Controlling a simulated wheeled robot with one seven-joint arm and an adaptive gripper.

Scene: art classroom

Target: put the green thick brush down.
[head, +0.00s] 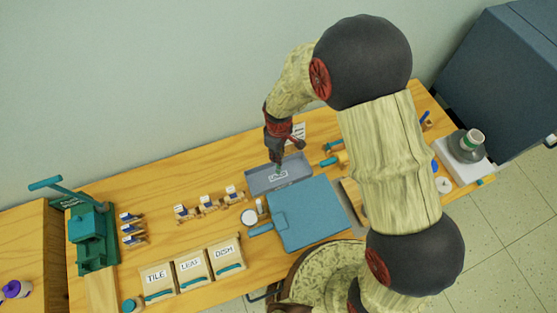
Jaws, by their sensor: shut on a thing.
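My gripper (277,160) points down over a grey tray (257,187) with a white label near the back of the wooden table. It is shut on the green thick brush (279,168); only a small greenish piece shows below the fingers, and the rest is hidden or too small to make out. I cannot tell whether the brush touches the tray floor.
A blue board (308,215) lies just in front of the tray. A roller with a teal handle (328,162) lies right of the tray. Labelled wooden boxes (192,266), small wooden stands (207,204) and a teal press (92,238) are left. My arm hides part of the right side.

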